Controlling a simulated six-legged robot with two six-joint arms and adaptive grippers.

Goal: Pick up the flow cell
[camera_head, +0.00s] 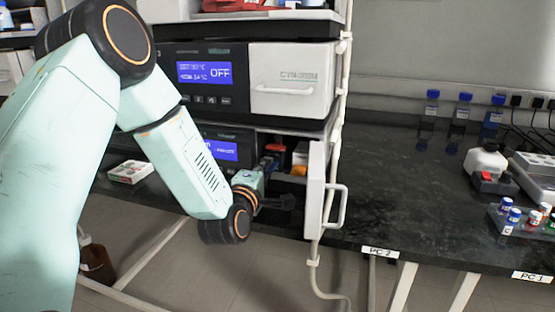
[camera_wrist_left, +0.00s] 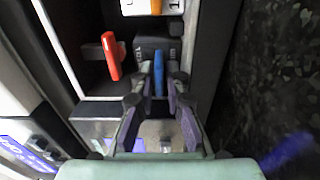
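The flow cell is probably the black block (camera_wrist_left: 158,46) with a blue lever (camera_wrist_left: 158,84) on its front, inside the open lower compartment; I cannot be sure of its identity. In the left wrist view my left gripper (camera_wrist_left: 159,72) points at this block. Its two fingers stand on either side of the blue lever, with small gaps, so it looks open and holds nothing. My right gripper is not in view.
A red lever (camera_wrist_left: 111,56) is left of the block, and a white and orange part (camera_wrist_left: 140,7) is above it in the wrist view. The open white door (camera_head: 315,190) stands right of my gripper. The dark bench (camera_head: 400,200) right of the door is mostly clear.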

